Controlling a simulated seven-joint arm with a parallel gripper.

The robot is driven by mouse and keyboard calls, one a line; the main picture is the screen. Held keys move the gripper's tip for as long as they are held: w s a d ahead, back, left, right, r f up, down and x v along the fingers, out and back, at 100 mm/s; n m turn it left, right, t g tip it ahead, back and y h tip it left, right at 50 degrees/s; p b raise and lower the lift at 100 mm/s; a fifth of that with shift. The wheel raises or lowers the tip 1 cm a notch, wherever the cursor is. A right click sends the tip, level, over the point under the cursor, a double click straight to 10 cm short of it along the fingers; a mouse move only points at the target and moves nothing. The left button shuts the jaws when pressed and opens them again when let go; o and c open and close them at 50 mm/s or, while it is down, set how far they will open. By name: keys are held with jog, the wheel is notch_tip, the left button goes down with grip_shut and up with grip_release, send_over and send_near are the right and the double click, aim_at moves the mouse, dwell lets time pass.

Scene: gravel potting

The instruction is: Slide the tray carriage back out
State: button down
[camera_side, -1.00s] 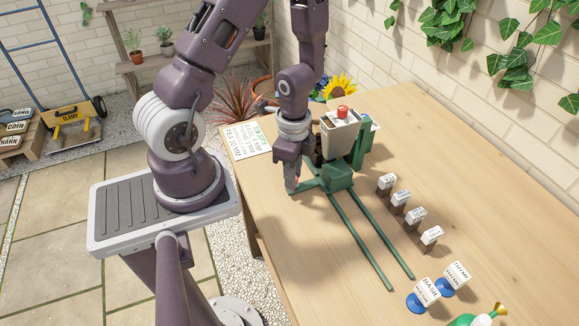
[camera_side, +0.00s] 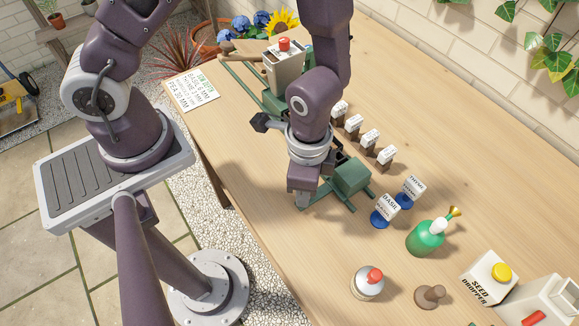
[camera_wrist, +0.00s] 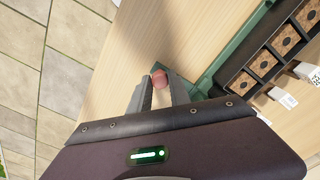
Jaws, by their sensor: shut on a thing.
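My gripper (camera_side: 303,196) is at the near end of the green rails, low over the table. In the wrist view its fingers (camera_wrist: 160,82) are closed around a reddish knob (camera_wrist: 177,79) beside the green carriage frame (camera_wrist: 230,58). The carriage (camera_side: 350,176) shows in the side view just right of my gripper. A black tray (camera_wrist: 240,84) with several soil-filled cells, each with a dark hole, sits at the frame in the wrist view. In the side view my arm hides much of the tray and rails.
The hopper (camera_side: 286,68) with a red button stands behind my arm. Several small labelled blocks (camera_side: 369,138) line the right side. Basil (camera_side: 384,212) and thyme (camera_side: 408,192) markers stand close to the carriage, with a green bottle (camera_side: 426,238) beyond. The table's front left is clear.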

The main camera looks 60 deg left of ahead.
jog(key=shift+d, duration=0.95)
jog(key=c, duration=1.2)
grip_release()
jog(key=w+a+r+n+t, duration=0.1)
jog(key=a+r, duration=0.2)
jog(key=r, duration=0.3)
jog(key=a+r+n+t+y, duration=0.1)
jog(key=a+r+n, duration=0.1)
jog(key=a+r, duration=0.3)
jog(key=w+a+r+n+t, duration=0.1)
jog(key=a+r, duration=0.1)
jog(key=r, duration=0.6)
jog(key=s+a+r+n+t+h, duration=0.1)
jog(key=s+a+r+n+t, duration=0.1)
jog(key=s+a+r+n, duration=0.3)
jog(key=s+a+r, duration=0.1)
jog(key=s+r, duration=0.2)
jog(key=s, duration=0.1)
jog(key=shift+s+a+r+t, duration=0.2)
jog(key=shift+r+t, duration=0.1)
jog(key=shift+r, duration=0.1)
